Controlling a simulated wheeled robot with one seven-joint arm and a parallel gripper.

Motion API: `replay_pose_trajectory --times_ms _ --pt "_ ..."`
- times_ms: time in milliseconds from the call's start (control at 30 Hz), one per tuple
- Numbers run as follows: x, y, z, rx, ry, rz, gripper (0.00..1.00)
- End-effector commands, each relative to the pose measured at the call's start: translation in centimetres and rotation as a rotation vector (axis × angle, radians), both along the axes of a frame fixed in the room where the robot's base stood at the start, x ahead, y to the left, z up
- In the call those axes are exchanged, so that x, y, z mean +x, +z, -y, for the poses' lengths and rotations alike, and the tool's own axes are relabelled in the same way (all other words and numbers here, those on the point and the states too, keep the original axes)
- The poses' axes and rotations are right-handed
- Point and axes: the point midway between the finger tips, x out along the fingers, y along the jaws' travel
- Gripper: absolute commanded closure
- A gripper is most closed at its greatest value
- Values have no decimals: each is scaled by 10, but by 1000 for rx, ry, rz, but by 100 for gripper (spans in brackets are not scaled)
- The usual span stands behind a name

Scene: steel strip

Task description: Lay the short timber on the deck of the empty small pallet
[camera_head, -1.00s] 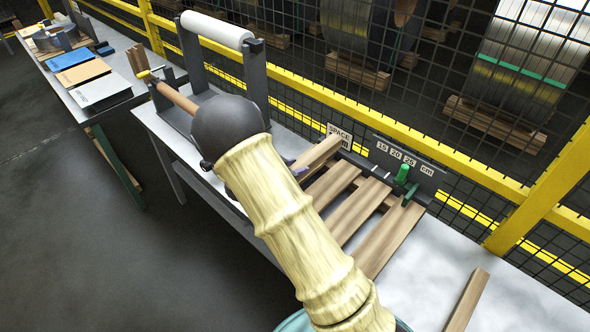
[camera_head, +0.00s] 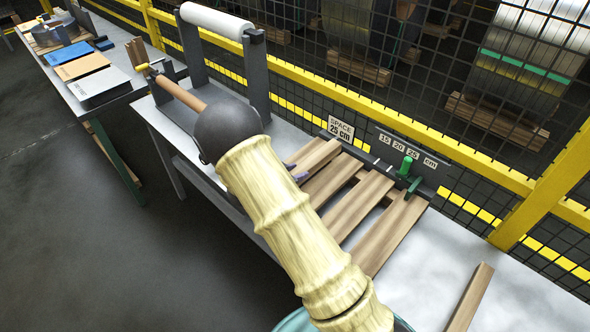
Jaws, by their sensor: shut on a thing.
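A short brown timber (camera_head: 316,154) lies in line with the slats at the left side of a slatted wooden frame, apparently the small pallet (camera_head: 354,208). I cannot tell whether the timber touches the deck or hangs just above it. The pallet's near ends are also hidden by my arm.
A green-handled stop (camera_head: 405,168) on a marked scale stands behind the pallet, beside a "SPACE 25 cm" sign (camera_head: 341,129). Another timber (camera_head: 468,298) lies on the bench at the right. A roller stand (camera_head: 258,75) rises at the left. A yellow-railed mesh fence runs behind.

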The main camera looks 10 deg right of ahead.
Motion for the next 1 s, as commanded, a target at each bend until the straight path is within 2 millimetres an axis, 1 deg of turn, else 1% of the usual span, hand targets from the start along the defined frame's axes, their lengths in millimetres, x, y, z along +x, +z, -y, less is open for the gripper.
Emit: replay_pose_trajectory --times_ms 100,300,1000 --pt "0 -12 0 -1 -1 0 93" --pt "0 -24 0 -2 0 0 93" --pt "0 -31 0 -2 0 1 93"
